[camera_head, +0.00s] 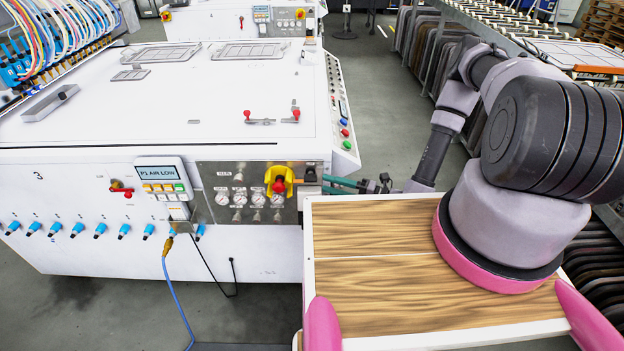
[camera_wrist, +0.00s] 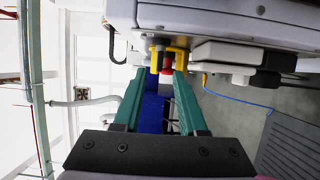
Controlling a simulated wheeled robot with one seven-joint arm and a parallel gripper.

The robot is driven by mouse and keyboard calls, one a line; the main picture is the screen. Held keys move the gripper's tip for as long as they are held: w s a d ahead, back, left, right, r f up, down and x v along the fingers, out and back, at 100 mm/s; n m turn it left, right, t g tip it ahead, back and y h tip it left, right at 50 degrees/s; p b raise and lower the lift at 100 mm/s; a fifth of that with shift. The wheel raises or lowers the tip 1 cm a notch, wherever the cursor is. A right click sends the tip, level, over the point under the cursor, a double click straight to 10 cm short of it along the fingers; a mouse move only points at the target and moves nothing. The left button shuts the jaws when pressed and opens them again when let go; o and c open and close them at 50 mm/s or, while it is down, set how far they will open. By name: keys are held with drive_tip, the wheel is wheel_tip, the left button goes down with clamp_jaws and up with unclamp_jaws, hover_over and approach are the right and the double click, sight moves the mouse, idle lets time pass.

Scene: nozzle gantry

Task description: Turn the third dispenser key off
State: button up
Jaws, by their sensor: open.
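My gripper (camera_head: 322,184) reaches left to the front panel's right end in the head view. Its two green fingers are open. In the wrist view, my gripper (camera_wrist: 160,75) has its fingertips on either side of a red knob (camera_wrist: 167,62) in a yellow bracket (camera_wrist: 181,60). The same red knob (camera_head: 278,186) and yellow bracket (camera_head: 289,176) show in the head view. I cannot tell whether the fingers touch them. A row of several blue fittings (camera_head: 100,230) runs along the lower left front panel. I cannot tell which part is the third dispenser key.
Gauges (camera_head: 239,198) and a display box (camera_head: 160,174) sit left of the knob. A red-handled valve (camera_head: 122,188) is further left. Red-tipped levers (camera_head: 259,121) lie on the white machine top. A blue hose (camera_head: 175,292) hangs in front. Open floor lies below.

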sight(310, 178)
drive_tip(key=x, duration=0.6)
drive_tip(key=shift+w+a, duration=0.15)
drive_tip(key=shift+a, duration=0.15)
clamp_jaws()
